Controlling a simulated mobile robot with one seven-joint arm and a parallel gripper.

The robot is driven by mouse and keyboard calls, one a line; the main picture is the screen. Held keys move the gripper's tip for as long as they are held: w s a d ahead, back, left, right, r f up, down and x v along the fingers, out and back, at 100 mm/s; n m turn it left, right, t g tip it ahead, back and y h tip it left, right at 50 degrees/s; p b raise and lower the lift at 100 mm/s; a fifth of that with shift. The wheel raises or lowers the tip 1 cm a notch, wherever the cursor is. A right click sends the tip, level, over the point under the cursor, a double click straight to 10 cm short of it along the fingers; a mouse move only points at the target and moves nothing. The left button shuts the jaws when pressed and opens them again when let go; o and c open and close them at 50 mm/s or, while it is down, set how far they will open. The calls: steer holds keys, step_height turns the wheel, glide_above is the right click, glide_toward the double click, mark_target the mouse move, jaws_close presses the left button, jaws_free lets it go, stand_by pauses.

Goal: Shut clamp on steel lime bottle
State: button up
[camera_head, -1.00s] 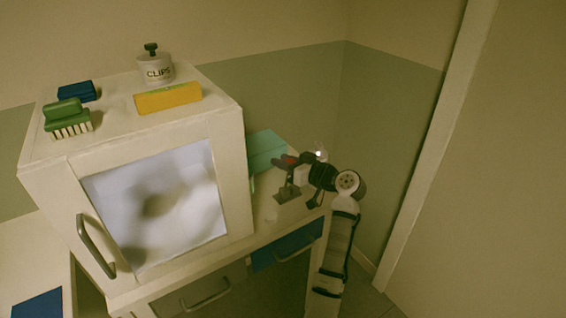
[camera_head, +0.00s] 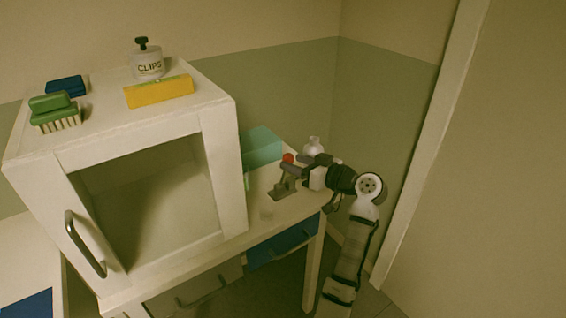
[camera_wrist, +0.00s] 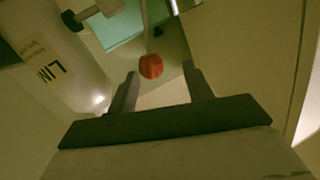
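A grey metal clamp (camera_head: 284,186) stands on the right part of the bench. Its round red knob (camera_head: 288,158) is at the top, and the knob also shows in the wrist view (camera_wrist: 151,66). A pale bottle (camera_head: 314,146) stands behind my gripper, partly hidden. In the wrist view a bottle with a label starting "LIM" (camera_wrist: 52,68) fills the left side, cut off. My gripper (camera_wrist: 160,86) is open and empty. In the picture the red knob sits between and slightly beyond the fingertips. Whether a finger touches it I cannot tell.
A white cabinet (camera_head: 222,165) with a handled front takes up the left of the bench. A teal box (camera_head: 262,146) stands behind the clamp. A jar marked CLIPS (camera_head: 147,65), a yellow block (camera_head: 159,90) and a green brush (camera_head: 52,108) are on the cabinet. A wall is close at right.

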steer(key=b+v, duration=0.1)
steer(key=v, duration=0.6)
steer(key=shift+s+d, duration=0.15)
steer(key=shift+d, duration=0.05)
